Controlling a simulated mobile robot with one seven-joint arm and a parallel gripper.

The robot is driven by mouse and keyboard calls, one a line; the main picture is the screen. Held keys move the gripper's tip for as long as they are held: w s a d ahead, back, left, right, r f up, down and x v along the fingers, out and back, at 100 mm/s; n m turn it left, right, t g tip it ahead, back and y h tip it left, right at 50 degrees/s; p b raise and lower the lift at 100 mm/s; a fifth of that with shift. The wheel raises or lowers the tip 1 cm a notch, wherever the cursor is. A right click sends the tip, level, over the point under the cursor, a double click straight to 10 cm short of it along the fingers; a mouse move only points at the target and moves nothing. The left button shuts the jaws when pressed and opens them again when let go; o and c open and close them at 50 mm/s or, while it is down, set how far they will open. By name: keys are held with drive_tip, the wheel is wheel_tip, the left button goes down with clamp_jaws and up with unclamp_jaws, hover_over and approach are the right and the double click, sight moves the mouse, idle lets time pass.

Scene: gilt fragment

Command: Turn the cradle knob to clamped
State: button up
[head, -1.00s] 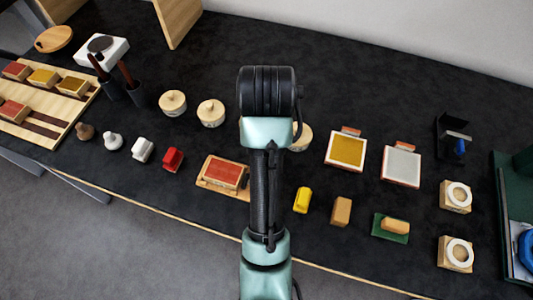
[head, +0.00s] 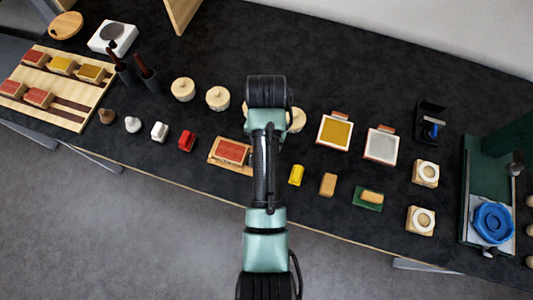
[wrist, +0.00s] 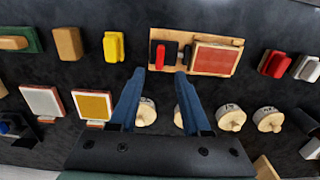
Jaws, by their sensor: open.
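A light wooden board (wrist: 228,44) with a red-topped block (wrist: 214,57) lies at the top middle of the wrist view. On its other end is a black plate with a small upright red piece (wrist: 160,55), which may be the cradle knob; I cannot tell its setting. A dark part (wrist: 181,57) stands between plate and block. My gripper (wrist: 160,73) is open and empty, with blue fingers apart, pointing at this end of the board. The board also shows in the head view (head: 214,158), where my arm hides its right end and my gripper.
Yellow (head: 296,175) and red (head: 186,141) pieces stand on either side of the board. Several round lidded pots (head: 183,89) stand behind. A green press (head: 480,180) with a blue wheel (head: 493,222) is at the right. Bare dark tabletop lies between the items.

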wheel_tip(320, 180, down, 7)
drive_tip(key=shift+f, duration=0.2)
drive_tip(key=shift+c, duration=0.3)
clamp_jaws()
